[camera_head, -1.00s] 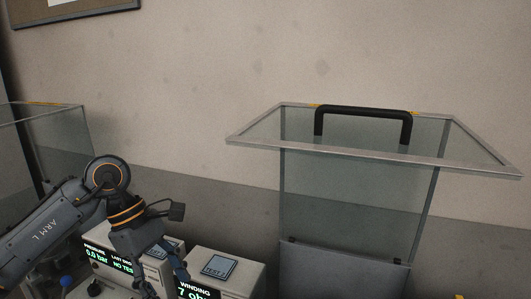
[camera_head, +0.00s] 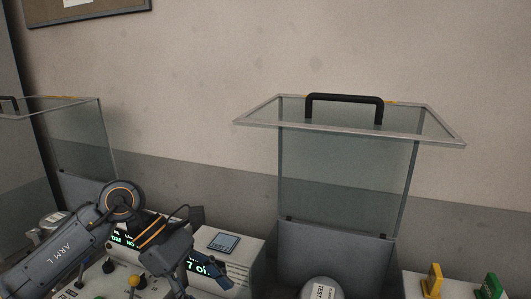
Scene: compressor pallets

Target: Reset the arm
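My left arm (camera_head: 65,250), marked "ARM L", comes in from the left and bends down at its round wrist joint. My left gripper (camera_head: 198,284) points down over the bench in front of the display boxes. Its two dark fingers look spread apart, with nothing seen between them. The lower fingertip is close to the picture's bottom edge. My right arm and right gripper are not in view.
A raised clear lid (camera_head: 345,185) with a black handle (camera_head: 345,98) stands over a grey bin holding a round part labelled "TEST" (camera_head: 320,289). Another clear enclosure (camera_head: 80,140) is at left. A display box (camera_head: 240,262) is beside my gripper. Yellow (camera_head: 433,280) and green (camera_head: 489,287) pieces sit right.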

